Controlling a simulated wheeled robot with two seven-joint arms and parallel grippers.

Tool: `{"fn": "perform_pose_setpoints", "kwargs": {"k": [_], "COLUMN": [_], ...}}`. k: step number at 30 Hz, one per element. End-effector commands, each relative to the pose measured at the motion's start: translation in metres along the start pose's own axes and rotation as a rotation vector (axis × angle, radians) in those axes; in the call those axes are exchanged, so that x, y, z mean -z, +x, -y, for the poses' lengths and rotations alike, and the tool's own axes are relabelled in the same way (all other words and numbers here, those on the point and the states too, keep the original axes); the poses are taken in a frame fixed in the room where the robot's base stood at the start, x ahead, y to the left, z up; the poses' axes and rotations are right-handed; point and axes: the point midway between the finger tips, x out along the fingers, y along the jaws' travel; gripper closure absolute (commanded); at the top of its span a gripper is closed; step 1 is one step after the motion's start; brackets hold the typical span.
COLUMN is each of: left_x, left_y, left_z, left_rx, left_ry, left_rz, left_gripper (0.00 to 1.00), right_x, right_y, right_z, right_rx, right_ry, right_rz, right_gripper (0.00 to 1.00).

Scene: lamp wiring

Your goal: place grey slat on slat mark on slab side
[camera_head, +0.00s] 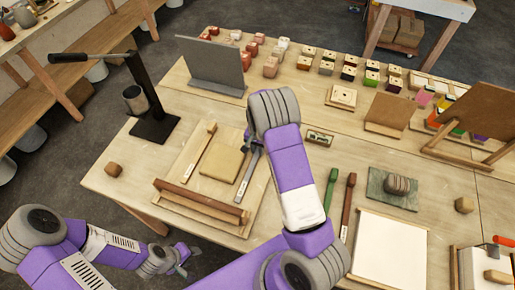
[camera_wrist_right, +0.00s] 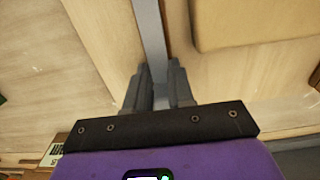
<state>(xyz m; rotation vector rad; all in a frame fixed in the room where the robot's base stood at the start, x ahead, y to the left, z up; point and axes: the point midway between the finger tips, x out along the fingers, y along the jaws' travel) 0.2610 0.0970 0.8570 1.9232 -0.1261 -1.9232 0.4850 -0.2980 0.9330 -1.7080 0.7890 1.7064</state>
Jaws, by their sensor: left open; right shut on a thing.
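The grey slat (camera_head: 247,175) lies along the right side of the tan slab (camera_head: 225,163) on the wooden board (camera_head: 182,170), a narrow gap apart. My right gripper (camera_head: 252,142) is shut on the slat near its far end. In the right wrist view, the slat (camera_wrist_right: 151,30) runs up from between the fingers (camera_wrist_right: 160,88), with the slab (camera_wrist_right: 255,22) at the upper right. I cannot make out the slat mark; the slat and gripper may cover it. My left gripper (camera_head: 178,262) is open and empty, off the table's front left edge.
A wooden slat (camera_head: 199,150) lies left of the slab. A brown bar (camera_head: 200,200) lies across the board's front. A black lever stand (camera_head: 154,125) is at the left and a grey panel (camera_head: 213,68) behind. Green (camera_head: 331,188) and brown (camera_head: 347,206) sticks lie right.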

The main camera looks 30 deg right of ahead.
Motion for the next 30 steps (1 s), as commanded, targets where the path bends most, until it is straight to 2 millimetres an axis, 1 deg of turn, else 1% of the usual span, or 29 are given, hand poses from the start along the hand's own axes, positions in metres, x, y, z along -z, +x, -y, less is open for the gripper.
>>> {"fn": "perform_pose_setpoints", "kwargs": {"k": [5,9,10,14,15,22,25,28,30], "left_x": [0.0,0.0,0.0,0.0,0.0,0.0,0.0,0.0,0.0], "left_y": [0.0,0.004,0.003,0.003,0.003,0.002,-0.001,-0.001,-0.001], "left_z": [0.0,0.001,0.001,0.001,0.001,0.001,0.0,0.0,0.0], "left_rx": [0.0,0.0,0.0,0.0,0.0,0.0,0.0,0.0,0.0], "left_ry": [0.0,0.0,0.0,0.0,0.0,0.0,0.0,0.0,0.0], "left_rz": [0.0,0.0,0.0,0.0,0.0,0.0,0.0,0.0,0.0], "left_gripper": [0.57,0.57,0.57,0.57,0.57,0.57,0.57,0.57,0.57], "right_x": [0.0,0.0,0.0,0.0,0.0,0.0,0.0,0.0,0.0], "right_y": [-0.001,0.004,0.003,0.002,0.002,0.002,-0.002,-0.013,-0.026], "right_z": [0.001,0.001,0.001,0.001,0.001,0.001,0.001,0.002,0.002], "right_rx": [0.002,0.001,0.001,0.001,0.001,0.001,0.001,0.003,0.005], "right_ry": [-0.001,-0.001,-0.001,-0.001,-0.001,-0.001,-0.001,-0.003,-0.002], "right_rz": [-0.001,0.0,0.0,0.0,0.0,0.0,0.0,-0.001,-0.002], "right_gripper": [1.0,1.0,0.74,0.54,0.52,0.52,0.52,0.52,0.52]}}
